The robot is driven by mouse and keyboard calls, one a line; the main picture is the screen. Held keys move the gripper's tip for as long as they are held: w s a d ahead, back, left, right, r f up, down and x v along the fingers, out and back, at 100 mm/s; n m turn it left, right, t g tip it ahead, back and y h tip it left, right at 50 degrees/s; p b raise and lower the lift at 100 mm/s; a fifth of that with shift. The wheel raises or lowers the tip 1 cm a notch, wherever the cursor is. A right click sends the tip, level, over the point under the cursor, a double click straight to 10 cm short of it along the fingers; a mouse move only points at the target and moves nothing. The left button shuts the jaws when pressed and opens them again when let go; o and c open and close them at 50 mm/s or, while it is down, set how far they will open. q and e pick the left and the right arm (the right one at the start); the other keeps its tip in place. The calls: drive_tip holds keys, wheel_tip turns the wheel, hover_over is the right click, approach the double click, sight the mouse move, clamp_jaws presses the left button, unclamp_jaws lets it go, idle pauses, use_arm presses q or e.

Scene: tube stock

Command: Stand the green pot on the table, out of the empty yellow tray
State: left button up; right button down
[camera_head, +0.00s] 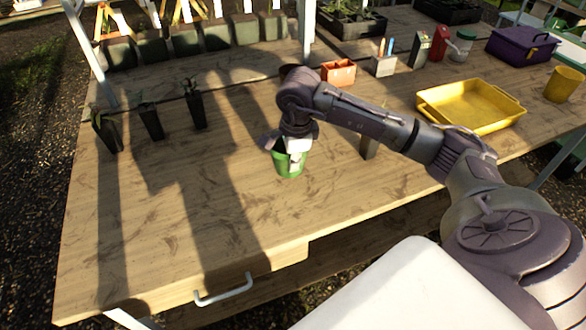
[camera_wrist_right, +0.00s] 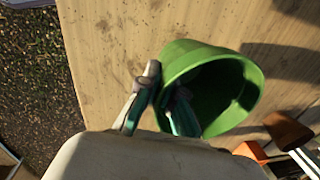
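The green pot (camera_head: 290,165) is at the middle of the wooden table, below my right gripper (camera_head: 287,149). It looks upright in the head view; whether its base touches the table is hard to tell. In the right wrist view the pot (camera_wrist_right: 215,85) shows its open mouth. My right gripper (camera_wrist_right: 163,92) has one finger outside the pot's wall and one inside, and looks closed on the rim. The yellow tray (camera_head: 470,106) lies empty on the right part of the table. My left gripper is not in view.
Black pots with seedlings (camera_head: 151,122) stand at the left. A dark pot (camera_head: 370,145) is partly hidden by my right arm. An orange box (camera_head: 338,73), a purple toolbox (camera_head: 515,47) and a yellow pot (camera_head: 562,85) stand farther back. The table's front middle is clear.

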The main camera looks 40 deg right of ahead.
drive_tip(key=shift+a+f, duration=0.15)
drive_tip(key=shift+f, duration=0.35)
wheel_tip(320, 180, down, 3)
drive_tip(key=shift+f+p, duration=0.1)
drive_tip(key=shift+p, duration=0.4)
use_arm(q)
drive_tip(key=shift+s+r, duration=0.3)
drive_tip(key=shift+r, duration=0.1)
use_arm(e)
drive_tip(key=c, duration=1.3)
unclamp_jaws()
drive_tip(key=shift+f, duration=0.1)
use_arm(q)
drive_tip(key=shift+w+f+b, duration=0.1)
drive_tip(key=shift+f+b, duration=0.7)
drive_tip(key=shift+b, duration=0.1)
use_arm(e)
drive_tip(key=r, duration=0.4)
drive_tip(key=s+r, duration=0.1)
drive_tip(key=r, duration=0.7)
drive_tip(key=shift+s+a, duration=0.15)
drive_tip(key=shift+s, duration=0.1)
